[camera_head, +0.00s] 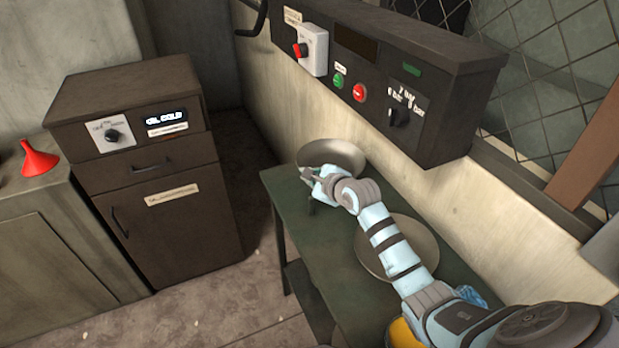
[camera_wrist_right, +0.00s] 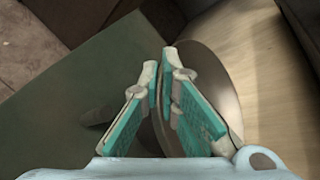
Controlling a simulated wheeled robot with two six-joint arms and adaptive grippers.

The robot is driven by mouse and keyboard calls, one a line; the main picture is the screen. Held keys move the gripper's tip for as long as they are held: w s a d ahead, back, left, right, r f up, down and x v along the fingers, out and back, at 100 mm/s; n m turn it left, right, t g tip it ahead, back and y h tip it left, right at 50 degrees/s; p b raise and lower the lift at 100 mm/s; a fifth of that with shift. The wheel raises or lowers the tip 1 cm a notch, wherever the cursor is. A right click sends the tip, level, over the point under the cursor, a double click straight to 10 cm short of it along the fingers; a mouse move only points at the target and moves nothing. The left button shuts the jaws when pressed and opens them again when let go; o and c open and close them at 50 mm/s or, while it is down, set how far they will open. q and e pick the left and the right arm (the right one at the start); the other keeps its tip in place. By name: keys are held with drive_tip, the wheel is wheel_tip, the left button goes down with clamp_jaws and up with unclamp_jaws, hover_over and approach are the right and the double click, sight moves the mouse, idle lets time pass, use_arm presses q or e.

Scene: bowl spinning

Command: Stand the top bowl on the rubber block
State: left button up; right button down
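A grey metal bowl (camera_head: 338,152) is at the far end of the green table (camera_head: 292,206), by the wall. My right gripper (camera_head: 312,178) is at its near left rim. In the right wrist view the fingers (camera_wrist_right: 165,75) with teal pads are closed around the rim of this bowl (camera_wrist_right: 212,75), which looks steeply tilted. I cannot tell whether it touches the table. A second, wide bowl (camera_head: 367,250) lies on the table, partly hidden under my right arm. I cannot make out the rubber block. My left gripper is not in view.
A control panel (camera_head: 440,75) with knobs and buttons is on the wall above the table. A dark cabinet (camera_head: 170,225) stands left, with a red funnel (camera_head: 38,160) beside it. A blue cloth (camera_head: 471,296) and a yellow object (camera_head: 402,333) are near my right arm.

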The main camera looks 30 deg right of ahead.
drive_tip(key=c, duration=1.8)
unclamp_jaws()
drive_tip(key=p+v, duration=0.3)
drive_tip(key=v, duration=0.9)
drive_tip(key=shift+p, duration=0.4)
drive_tip(key=shift+r, duration=0.1)
